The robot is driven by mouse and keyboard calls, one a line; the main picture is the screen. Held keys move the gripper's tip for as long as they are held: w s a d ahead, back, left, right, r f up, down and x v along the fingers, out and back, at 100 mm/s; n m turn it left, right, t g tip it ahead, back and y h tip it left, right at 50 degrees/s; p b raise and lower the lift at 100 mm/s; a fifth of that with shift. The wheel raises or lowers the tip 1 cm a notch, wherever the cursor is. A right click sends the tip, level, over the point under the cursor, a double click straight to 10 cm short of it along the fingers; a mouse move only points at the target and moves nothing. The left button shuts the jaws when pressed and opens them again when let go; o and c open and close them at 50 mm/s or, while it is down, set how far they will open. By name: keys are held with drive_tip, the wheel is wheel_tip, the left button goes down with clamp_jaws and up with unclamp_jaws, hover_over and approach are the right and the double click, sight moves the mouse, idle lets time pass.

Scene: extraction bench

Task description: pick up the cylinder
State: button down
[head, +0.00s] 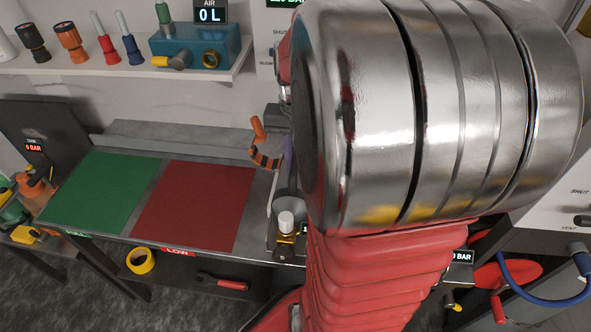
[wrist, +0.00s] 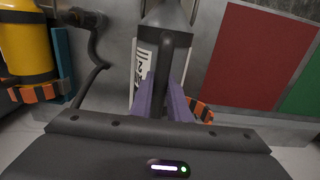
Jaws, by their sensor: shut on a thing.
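A grey cylinder (wrist: 165,14) with a rounded shoulder and a white label with black marks shows at the top middle of the wrist view. My gripper (wrist: 163,88) has two purple fingers, one on each side of a dark upright part in front of the cylinder. They are shut on the cylinder; the exact contact is hard to see. In the head view my arm hides most of the gripper and cylinder; only a sliver of purple finger (head: 289,152) shows beside the arm.
An orange-and-black strap (head: 266,157) stands by the bench's right end; a white-capped brass valve (head: 286,223) is below it. Green (head: 100,190) and red (head: 195,205) mats are bare. A yellow cylinder (wrist: 24,42) stands left in the wrist view. A shelf (head: 130,69) holds several tools.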

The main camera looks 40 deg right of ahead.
drive_tip(key=shift+r, duration=2.6)
drive_tip(key=s+d+r+m, duration=0.3)
drive_tip(key=s+d, duration=0.3)
drive_tip(key=d, duration=0.1)
drive_tip(key=shift+s+d, duration=0.15)
drive_tip(key=shift+d, duration=0.05)
drive_tip(key=shift+s+f, duration=0.1)
